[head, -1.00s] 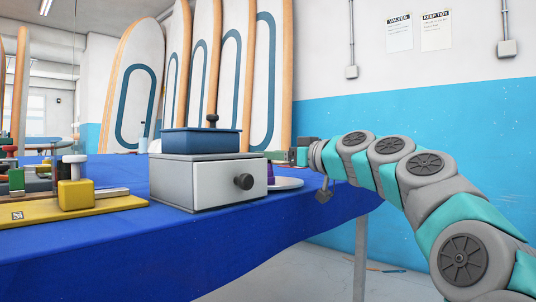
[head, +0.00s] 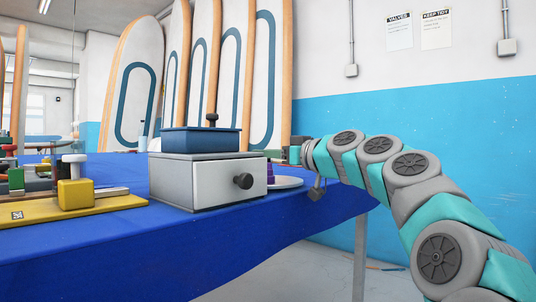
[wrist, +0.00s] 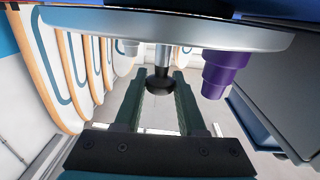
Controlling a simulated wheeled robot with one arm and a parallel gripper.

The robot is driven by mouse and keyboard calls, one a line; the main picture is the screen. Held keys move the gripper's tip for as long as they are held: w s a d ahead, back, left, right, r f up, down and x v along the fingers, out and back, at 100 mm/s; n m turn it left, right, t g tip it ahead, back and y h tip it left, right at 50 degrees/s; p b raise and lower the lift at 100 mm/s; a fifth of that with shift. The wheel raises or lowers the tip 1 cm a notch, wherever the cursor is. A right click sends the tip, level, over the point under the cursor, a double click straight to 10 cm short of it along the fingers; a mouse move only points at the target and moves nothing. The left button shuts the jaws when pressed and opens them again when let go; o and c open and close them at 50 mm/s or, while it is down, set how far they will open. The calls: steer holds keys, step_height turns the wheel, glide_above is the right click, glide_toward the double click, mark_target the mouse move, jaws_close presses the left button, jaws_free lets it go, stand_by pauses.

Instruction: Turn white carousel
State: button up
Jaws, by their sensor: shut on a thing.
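The white carousel (head: 287,182) is a flat round plate on the table, partly hidden behind the drawer box in the head view. In the wrist view the carousel (wrist: 180,28) shows upside down across the top. A knob (wrist: 160,86) with a black end on a metal stem stands on it. A purple stepped piece (wrist: 220,75) stands beside the knob; a sliver of this piece (head: 269,170) shows in the head view.
A grey box with a white drawer (head: 225,182) and a blue lidded box (head: 200,141) on top stands close left of the carousel. A yellow block (head: 75,193) stands on a yellow base at the left. Tall boards (head: 135,90) lean behind. The blue table's (head: 150,245) front is clear.

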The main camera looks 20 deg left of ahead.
jaws_close()
stand_by(0.6)
steer(key=shift+f+t, duration=0.1)
steer(key=shift+t, duration=0.2)
steer(key=shift+m+t+h+b, duration=0.6)
steer(key=shift+m+t+h, duration=0.1)
steer(key=shift+m+t, duration=0.1)
steer(key=shift+r+m+t+h, duration=0.2)
steer(key=shift+m+t+h, duration=0.2)
steer(key=shift+m+t, duration=0.15)
steer(key=shift+t, duration=0.35)
steer(key=shift+m+h, duration=0.25)
steer(key=shift+h, duration=0.05)
steer(key=o, duration=1)
jaws_free()
steer(key=shift+f, duration=0.1)
steer(key=shift+c, duration=0.2)
